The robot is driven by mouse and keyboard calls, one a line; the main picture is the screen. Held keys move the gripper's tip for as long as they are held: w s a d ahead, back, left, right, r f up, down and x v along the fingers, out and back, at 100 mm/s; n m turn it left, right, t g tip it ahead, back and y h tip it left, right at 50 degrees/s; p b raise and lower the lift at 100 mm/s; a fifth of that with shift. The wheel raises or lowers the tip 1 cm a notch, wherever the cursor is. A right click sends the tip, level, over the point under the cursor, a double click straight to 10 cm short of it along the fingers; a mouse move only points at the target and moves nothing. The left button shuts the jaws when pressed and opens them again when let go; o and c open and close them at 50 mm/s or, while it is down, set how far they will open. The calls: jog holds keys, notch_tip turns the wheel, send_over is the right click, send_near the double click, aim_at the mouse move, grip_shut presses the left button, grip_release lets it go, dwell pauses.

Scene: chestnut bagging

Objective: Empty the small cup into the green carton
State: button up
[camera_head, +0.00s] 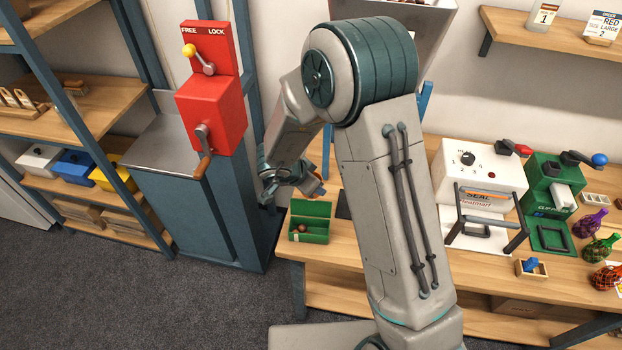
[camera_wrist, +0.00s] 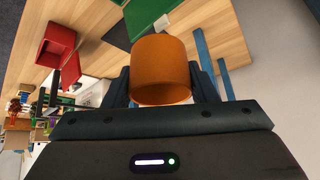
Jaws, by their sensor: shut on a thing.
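The small orange cup (camera_wrist: 160,68) is between the two fingers of my gripper (camera_wrist: 163,85) in the wrist view. My gripper is shut on it. One open end shows as a dark edge facing the wrist camera; its contents cannot be made out. In the head view my gripper (camera_head: 297,186) is above and close to the green carton (camera_head: 318,237), with the cup mostly hidden. The carton stands open near the left end of the table, its lid raised, with a few brown chestnuts inside. A green surface, probably the carton, shows behind the cup in the wrist view (camera_wrist: 122,28).
A white sealer (camera_head: 480,175) and a green machine (camera_head: 552,190) stand right on the table. Several netted bags (camera_head: 600,249) lie at the far right. My arm hides the table's middle.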

jog(key=shift+s+r+g, duration=0.1)
jog(key=shift+r+g, duration=0.2)
jog(key=shift+g, duration=0.1)
jog(key=s+d+r, duration=0.1)
jog(key=s+r, duration=0.4)
jog(key=r, duration=0.1)
jog(key=shift+s+r, duration=0.35)
jog(key=shift+r, duration=0.05)
jog(key=shift+d, duration=0.1)
